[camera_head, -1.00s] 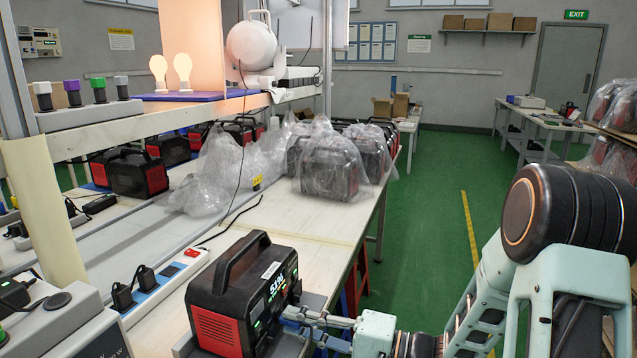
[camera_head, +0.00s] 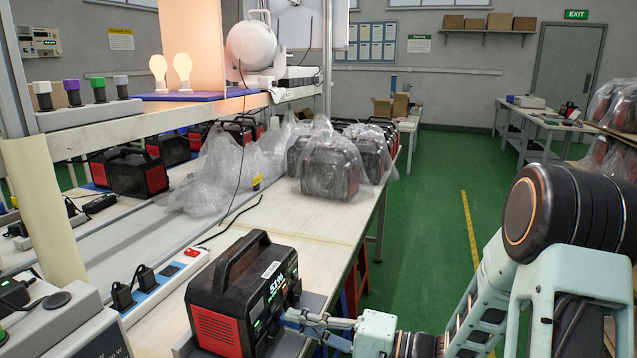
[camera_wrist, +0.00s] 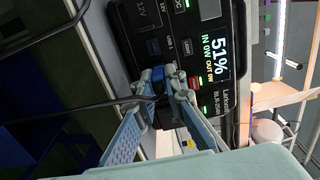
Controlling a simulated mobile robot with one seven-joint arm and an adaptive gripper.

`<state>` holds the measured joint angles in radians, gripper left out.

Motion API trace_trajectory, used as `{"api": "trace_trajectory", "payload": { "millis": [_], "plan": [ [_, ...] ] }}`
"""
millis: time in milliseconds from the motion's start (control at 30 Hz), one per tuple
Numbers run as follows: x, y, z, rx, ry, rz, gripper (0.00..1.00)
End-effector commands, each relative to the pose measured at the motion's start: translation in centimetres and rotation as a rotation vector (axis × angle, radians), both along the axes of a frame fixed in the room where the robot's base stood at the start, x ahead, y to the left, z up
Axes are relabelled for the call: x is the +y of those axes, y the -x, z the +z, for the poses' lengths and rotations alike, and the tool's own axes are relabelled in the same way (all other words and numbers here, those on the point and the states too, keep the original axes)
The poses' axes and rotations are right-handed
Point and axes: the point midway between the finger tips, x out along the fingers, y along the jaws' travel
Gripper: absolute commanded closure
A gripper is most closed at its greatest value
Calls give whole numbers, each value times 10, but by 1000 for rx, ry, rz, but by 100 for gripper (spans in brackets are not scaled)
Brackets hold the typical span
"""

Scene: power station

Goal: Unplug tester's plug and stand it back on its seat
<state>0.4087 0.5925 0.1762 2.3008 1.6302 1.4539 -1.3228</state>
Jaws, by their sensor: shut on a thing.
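A black and red power station (camera_head: 215,290) stands on the bench. Its panel in the wrist view (camera_wrist: 190,25) faces my gripper, and its lit display reads 51%. My gripper (camera_head: 290,318) is at the panel's lower part. In the wrist view its fingers (camera_wrist: 170,84) are closed around a small dark plug (camera_wrist: 160,78), mostly hidden by them. The plug is at the panel; how deep it sits cannot be told. A black cable (camera_wrist: 75,112) runs from it to the left. A grey box with a dark screen (camera_head: 65,325), possibly the tester, is at bottom left. I cannot identify the plug's seat.
A power strip (camera_head: 165,280) with black plugs lies left of the station. Bagged stations (camera_head: 330,170) stand farther back. A shelf (camera_head: 110,130) with bulbs and coloured knobs overhangs the left side. The green floor (camera_head: 430,200) is open to the right.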

Motion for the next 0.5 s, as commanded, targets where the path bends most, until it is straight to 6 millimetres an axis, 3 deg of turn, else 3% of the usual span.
{"api": "trace_trajectory", "payload": {
  "millis": [500],
  "plan": [
    [-14, 5, 0, 0, 0, -1, 100]
  ]
}}
